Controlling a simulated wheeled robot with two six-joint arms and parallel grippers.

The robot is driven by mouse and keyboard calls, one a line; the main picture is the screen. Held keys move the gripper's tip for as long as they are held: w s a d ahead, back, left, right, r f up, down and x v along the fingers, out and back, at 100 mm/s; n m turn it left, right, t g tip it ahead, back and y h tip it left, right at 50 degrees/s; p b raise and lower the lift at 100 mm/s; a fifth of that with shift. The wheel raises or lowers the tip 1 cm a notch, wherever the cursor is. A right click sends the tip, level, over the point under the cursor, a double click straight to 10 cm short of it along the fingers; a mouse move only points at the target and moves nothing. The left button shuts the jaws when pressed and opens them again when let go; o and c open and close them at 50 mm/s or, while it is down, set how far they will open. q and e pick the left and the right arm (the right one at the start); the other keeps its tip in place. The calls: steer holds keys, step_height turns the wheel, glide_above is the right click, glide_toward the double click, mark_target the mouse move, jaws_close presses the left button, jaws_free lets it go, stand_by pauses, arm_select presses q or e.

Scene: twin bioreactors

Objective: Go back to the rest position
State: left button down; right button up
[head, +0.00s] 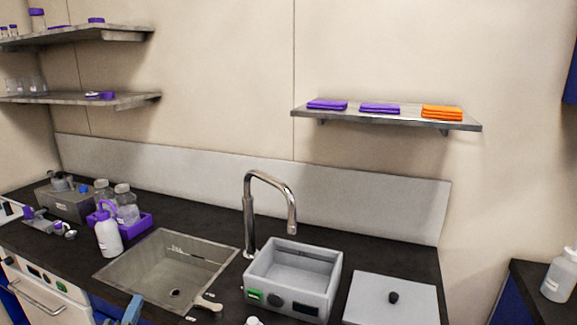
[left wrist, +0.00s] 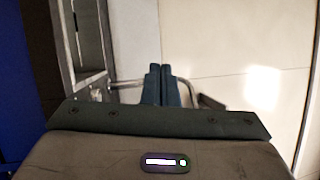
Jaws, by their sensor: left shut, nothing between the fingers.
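My left gripper (head: 132,310) shows only as a small blue-grey part at the bottom edge of the head view, in front of the counter and low beside the sink. In the left wrist view its two dark fingers (left wrist: 160,85) lie side by side, shut with nothing between them. They touch no object that I can make out. My right gripper is not in view.
The dark counter holds a sink (head: 150,277), a tap (head: 250,215), a grey bath (head: 293,278), a lidded unit (head: 392,300) and a white wash bottle (head: 107,235). A shelf (head: 385,116) bears folded cloths. A white-fronted appliance (head: 45,300) stands lower left.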

arm_select(q)
steer(key=s+f+n+g+y, duration=0.2)
steer(key=s+f+n+g, duration=0.7)
steer(key=s+f+n, duration=0.4)
steer(key=s+d+f+n+g+h, duration=0.1)
steer(key=s+d+f+n+g, duration=0.2)
steer(key=s, duration=0.6)
steer(key=s+d+f+n+g+h, duration=0.1)
steer(key=s+d+f+n+g, duration=0.15)
steer(key=s+f+g, duration=0.4)
step_height(320, 180, down, 26)
steer(key=a, duration=0.3)
steer(key=s+f, duration=1.8)
steer(key=f, duration=0.2)
steer(key=shift+s+a+f, duration=0.35)
steer(key=shift+a+f, duration=0.05)
steer(key=shift+a, duration=0.05)
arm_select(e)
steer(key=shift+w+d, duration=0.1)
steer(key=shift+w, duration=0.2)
arm_select(q)
steer(key=shift+m+g, duration=0.25)
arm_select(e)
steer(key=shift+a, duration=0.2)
